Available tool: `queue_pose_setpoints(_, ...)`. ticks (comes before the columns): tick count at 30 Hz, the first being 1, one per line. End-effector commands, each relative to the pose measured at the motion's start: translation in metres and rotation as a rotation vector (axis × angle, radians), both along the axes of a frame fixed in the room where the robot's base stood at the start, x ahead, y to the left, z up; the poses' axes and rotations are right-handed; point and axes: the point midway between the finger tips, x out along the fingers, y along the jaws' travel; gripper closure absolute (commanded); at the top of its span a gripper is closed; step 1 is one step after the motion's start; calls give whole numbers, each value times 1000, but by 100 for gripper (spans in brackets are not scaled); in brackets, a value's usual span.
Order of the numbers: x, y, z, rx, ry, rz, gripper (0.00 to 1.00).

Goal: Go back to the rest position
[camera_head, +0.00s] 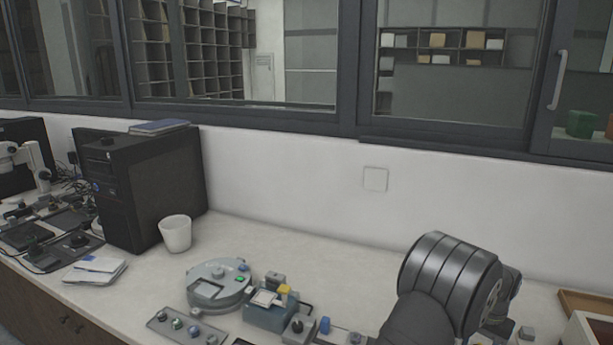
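A dark grey arm link with a large ribbed joint (450,278), mine, fills the lower right over the counter. I cannot make out my gripper or its fingers in this view. The joint hides part of the counter behind it. A small blue-grey device (270,318) with a yellow part and a pale top plate stands left of my arm; it may be the mounting press, but I cannot be sure. A round grey device (221,284) with green buttons sits to its left.
A tray (187,327) with several small round parts lies in front. A white cup (176,234), a black computer tower (143,187) and papers (96,270) are to the left. A wooden tray (588,303) is at far right. The counter (330,262) along the wall is clear.

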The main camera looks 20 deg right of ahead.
Motion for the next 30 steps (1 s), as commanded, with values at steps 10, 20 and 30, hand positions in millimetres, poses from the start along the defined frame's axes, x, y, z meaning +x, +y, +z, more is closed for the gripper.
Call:
queue_pose_setpoints(10, -1, 0, 0, 0, 0, 280, 52)
queue_pose_setpoints(20, -1, -1, 0, 0, 0, 543, 52)
queue_pose_setpoints(30, -1, -1, 0, 0, 0, 718, 52)
